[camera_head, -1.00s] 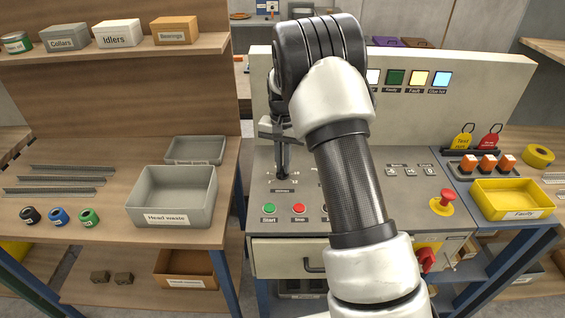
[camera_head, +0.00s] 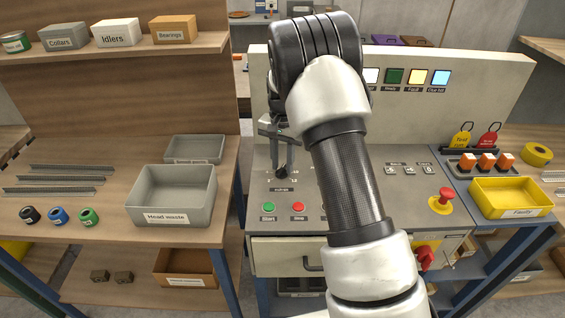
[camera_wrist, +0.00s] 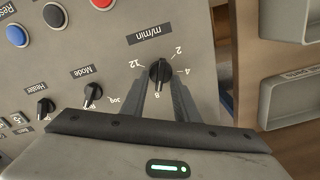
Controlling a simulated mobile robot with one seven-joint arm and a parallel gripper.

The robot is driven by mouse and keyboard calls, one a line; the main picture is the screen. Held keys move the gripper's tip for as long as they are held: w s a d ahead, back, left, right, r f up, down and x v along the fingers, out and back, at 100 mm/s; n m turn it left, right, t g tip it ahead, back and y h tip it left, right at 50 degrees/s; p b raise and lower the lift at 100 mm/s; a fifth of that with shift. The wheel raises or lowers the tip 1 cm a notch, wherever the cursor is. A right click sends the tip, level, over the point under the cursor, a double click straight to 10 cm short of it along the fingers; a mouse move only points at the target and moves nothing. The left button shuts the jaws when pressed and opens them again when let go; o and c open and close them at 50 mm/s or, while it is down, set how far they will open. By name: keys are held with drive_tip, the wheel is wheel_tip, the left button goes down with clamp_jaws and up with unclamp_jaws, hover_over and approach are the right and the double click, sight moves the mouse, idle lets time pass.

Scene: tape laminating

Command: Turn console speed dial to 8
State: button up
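The speed dial (camera_wrist: 160,72) is a black knob under a "m/min" label in the wrist view, which shows the panel upside down. The numbers 2, 4, 8 and 12 ring it. Its bar lies nearly upright in that view, with its lower end toward the 8. My gripper (camera_wrist: 161,80) has one dark finger on each side of the knob, the tips close against it; the exact contact is hard to see.
Start (camera_head: 268,207) and Stop (camera_head: 298,207) buttons sit just in front of the dial. The Mode (camera_wrist: 91,94) and Heater (camera_wrist: 45,106) knobs are beside it. A red emergency button (camera_head: 446,196) is at the right. A grey bin (camera_head: 205,200) stands on the left bench.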

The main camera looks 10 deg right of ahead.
sight(282, 167)
drive_tip(key=shift+r, duration=0.1)
wheel_tip(282, 167, up, 17)
drive_tip(key=p, duration=0.1)
drive_tip(key=shift+r, duration=0.15)
idle(0.3)
